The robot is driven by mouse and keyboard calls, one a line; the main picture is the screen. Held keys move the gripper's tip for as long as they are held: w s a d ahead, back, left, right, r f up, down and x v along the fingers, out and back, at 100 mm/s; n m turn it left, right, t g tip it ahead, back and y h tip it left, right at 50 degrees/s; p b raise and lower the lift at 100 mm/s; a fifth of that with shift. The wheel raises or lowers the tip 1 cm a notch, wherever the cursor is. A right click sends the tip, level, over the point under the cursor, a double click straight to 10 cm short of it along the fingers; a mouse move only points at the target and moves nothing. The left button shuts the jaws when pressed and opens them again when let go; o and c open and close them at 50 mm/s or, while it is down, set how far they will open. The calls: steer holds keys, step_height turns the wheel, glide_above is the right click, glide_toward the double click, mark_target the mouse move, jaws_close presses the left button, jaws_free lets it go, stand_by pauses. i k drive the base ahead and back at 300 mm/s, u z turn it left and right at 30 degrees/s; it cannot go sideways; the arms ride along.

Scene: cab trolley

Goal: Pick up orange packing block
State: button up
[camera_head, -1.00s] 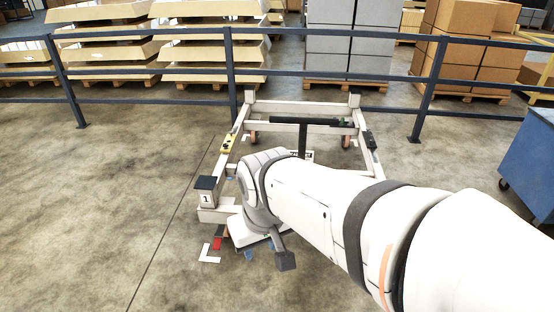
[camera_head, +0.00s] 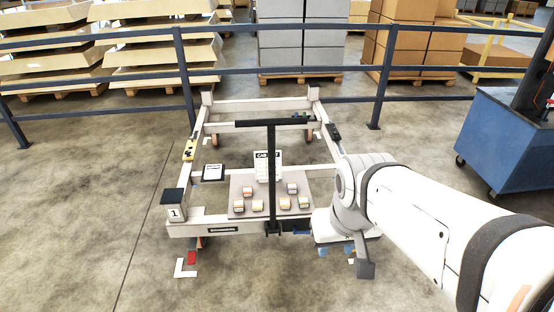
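Several small blocks with coloured parts sit on a grey-brown board (camera_head: 270,212) at the near end of the trolley (camera_head: 190,228). Some look orange, among them one near the front middle (camera_head: 257,206); they are too small to tell their colours surely. My gripper (camera_head: 336,251) hangs right of the board, near the trolley's front right corner, apart from the blocks. Two blue fingertips show below its white body with a gap between them, and nothing is seen held. My arm covers the trolley's front right part.
A black T-shaped post (camera_head: 271,165) stands at the board, before a white sign (camera_head: 266,160). A box marked 1 (camera_head: 173,212) is at the front left corner. A dark railing (camera_head: 190,85) runs behind. A blue cart (camera_head: 500,140) stands right. The floor at left is clear.

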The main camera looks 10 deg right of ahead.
mark_target(285, 202)
steer(key=u, duration=0.05)
steer(key=i, duration=1)
steer(key=z, duration=0.05)
